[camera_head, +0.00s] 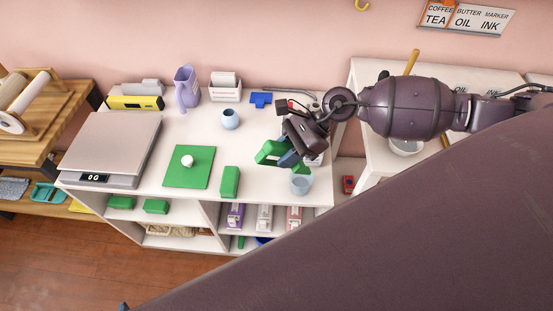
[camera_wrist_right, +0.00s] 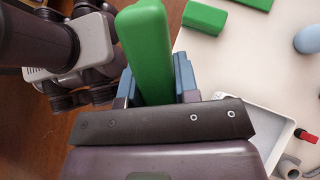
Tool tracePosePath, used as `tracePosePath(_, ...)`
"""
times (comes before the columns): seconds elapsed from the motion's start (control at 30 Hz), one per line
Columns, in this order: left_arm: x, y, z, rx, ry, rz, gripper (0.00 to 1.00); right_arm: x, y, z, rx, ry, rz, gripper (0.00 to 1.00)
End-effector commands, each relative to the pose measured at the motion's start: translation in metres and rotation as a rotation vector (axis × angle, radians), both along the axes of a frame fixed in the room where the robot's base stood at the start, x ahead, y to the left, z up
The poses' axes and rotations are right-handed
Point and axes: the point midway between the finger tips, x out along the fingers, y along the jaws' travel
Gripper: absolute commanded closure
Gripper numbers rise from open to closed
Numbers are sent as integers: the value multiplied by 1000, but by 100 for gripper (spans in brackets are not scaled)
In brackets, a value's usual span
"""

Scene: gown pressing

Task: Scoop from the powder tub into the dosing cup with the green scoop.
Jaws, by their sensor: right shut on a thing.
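My right gripper (camera_head: 287,154) is shut on a green object (camera_head: 267,153), which I take to be the green scoop, above the right part of the white table. In the right wrist view the green piece (camera_wrist_right: 146,45) sits between the blue fingers of the right gripper (camera_wrist_right: 155,84). A pale blue cup (camera_head: 301,185) stands at the table's front right, just below the gripper in the picture; I cannot tell whether it is the dosing cup. A white open container (camera_wrist_right: 262,115) shows beside the gripper in the wrist view; its contents are not clear. My left gripper is not in view.
A green block (camera_head: 230,181) and a green mat (camera_head: 182,178) with a white ball lie left of the cup. A white bowl (camera_head: 406,147) is on the right-hand table.

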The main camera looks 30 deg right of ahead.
Motion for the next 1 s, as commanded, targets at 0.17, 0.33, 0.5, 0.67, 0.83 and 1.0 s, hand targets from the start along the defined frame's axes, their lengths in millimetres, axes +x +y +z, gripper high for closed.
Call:
tracePosePath(0.17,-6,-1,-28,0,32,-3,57,-2,-10,-5,97,3,-3,100)
tracePosePath(0.33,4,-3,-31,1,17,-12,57,-3,-20,-1,197,-5,-3,100)
tracePosePath(0.5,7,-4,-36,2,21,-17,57,-3,-30,5,296,-14,-3,100)
tracePosePath(0.67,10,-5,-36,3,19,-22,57,-3,-36,10,364,-25,-1,100)
tracePosePath(0.83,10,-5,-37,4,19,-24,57,-3,-40,14,396,-31,0,100)
tracePosePath(1.0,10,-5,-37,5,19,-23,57,-3,-40,15,400,-33,1,100)
